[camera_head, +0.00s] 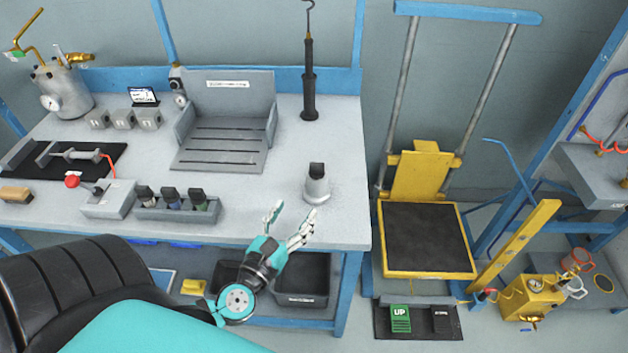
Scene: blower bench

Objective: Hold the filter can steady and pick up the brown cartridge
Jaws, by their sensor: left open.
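A small grey can (317,190) with a dark top stands upright near the right front of the bench; it looks like the filter can. My right gripper is not in view.
A grey slatted fixture (220,150) stands at the back of the bench (345,130), with a black upright tool (309,95) right of it. A brown block (15,195) lies far left. A yellow lift cart (425,274) stands right of the bench. Bench surface around the can is clear.

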